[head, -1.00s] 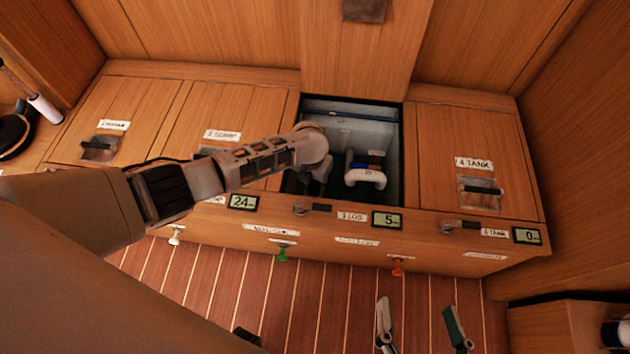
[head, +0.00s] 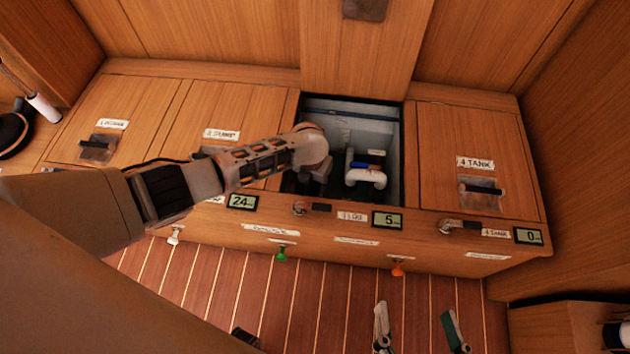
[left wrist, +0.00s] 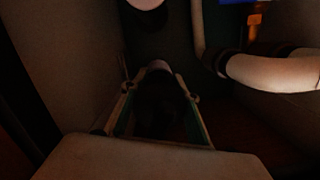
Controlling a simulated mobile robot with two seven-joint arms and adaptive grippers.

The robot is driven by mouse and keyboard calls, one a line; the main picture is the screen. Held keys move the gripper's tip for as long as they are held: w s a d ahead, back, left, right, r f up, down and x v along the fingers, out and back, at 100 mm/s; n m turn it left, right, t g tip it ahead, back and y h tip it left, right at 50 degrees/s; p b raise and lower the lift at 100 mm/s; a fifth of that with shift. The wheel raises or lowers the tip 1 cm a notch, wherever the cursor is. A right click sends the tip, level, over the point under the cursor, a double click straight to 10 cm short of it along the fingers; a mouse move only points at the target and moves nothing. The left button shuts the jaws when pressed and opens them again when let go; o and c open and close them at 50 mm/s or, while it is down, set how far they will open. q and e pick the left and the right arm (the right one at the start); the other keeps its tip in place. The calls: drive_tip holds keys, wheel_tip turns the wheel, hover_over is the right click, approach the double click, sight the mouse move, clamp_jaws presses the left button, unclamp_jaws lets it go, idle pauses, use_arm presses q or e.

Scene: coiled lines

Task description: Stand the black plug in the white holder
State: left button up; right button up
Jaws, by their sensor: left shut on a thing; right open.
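My left gripper (head: 313,180) reaches down into the open compartment, with its fingertips hidden in the head view. In the left wrist view its fingers (left wrist: 158,92) are closed around a dark thing, which looks like the black plug (left wrist: 160,112); the picture is very dim there. A pale pinkish patch shows at the plug's far end. A pale round edge (left wrist: 147,4) shows at the top of the wrist view; I cannot tell whether it is the white holder. My right gripper (head: 420,328) is open and empty above the slatted floor, its two fingers apart.
A white bent pipe with a blue part (head: 367,178) stands in the compartment right of my left gripper, and is close in the wrist view (left wrist: 270,72). Compartment walls are near. Closed lids (head: 440,145) lie on both sides. Small displays and coloured knobs line the front.

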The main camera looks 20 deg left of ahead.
drive_tip(key=shift+w+r, duration=0.1)
drive_tip(key=shift+r, duration=0.05)
use_arm(q)
drive_tip(key=shift+r, duration=0.35)
use_arm(e)
drive_tip(key=shift+w+r, duration=0.15)
drive_tip(key=shift+r, duration=0.15)
use_arm(q)
drive_tip(key=shift+p, duration=0.3)
idle(0.3)
drive_tip(key=o, duration=1.8)
drive_tip(key=shift+c, duration=0.2)
use_arm(e)
drive_tip(key=shift+r, duration=0.1)
use_arm(q)
drive_tip(key=shift+w+r+p, duration=0.1)
drive_tip(key=shift+r+p, duration=0.65)
drive_tip(key=shift+r, duration=0.6)
drive_tip(key=shift+r+p, duration=1.25)
drive_tip(key=shift+r, duration=1)
drive_tip(key=shift+f, duration=0.15)
use_arm(e)
wheel_tip(320, 180, up, 8)
drive_tip(key=w+t, duration=0.1)
drive_tip(key=w, duration=0.1)
drive_tip(key=shift+w+n+t+y, duration=0.3)
drive_tip(key=shift+w+t, duration=0.05)
drive_tip(key=shift+t, duration=0.05)
